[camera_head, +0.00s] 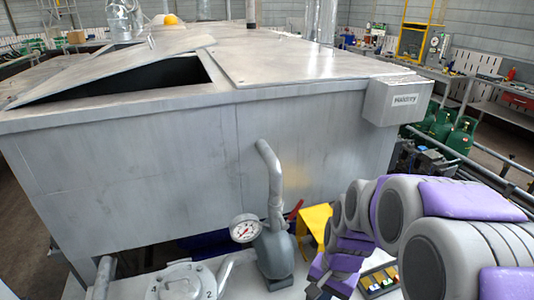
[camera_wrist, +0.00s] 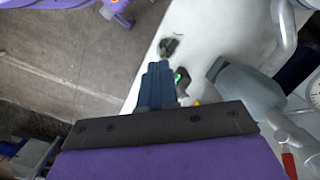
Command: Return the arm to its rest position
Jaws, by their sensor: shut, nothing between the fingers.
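My arm, grey with purple covers, rises from the lower right of the head view and bends down toward the white surface. In the wrist view my gripper (camera_wrist: 155,78) points away over the pale surface, its dark blue fingers together with nothing between them. It lies to the left of a grey valve body, which shows in the wrist view (camera_wrist: 245,85) and in the head view (camera_head: 274,255). In the head view the gripper's fingers cannot be made out clearly at the lower edge.
A large metal tank (camera_head: 190,150) with a partly raised lid (camera_head: 110,75) fills the middle. A pressure gauge (camera_head: 245,228) stands beside the valve, with a red lever (camera_head: 296,209). A yellow part (camera_head: 315,222) is close to my arm. Green gas cylinders (camera_head: 460,136) stand at the right.

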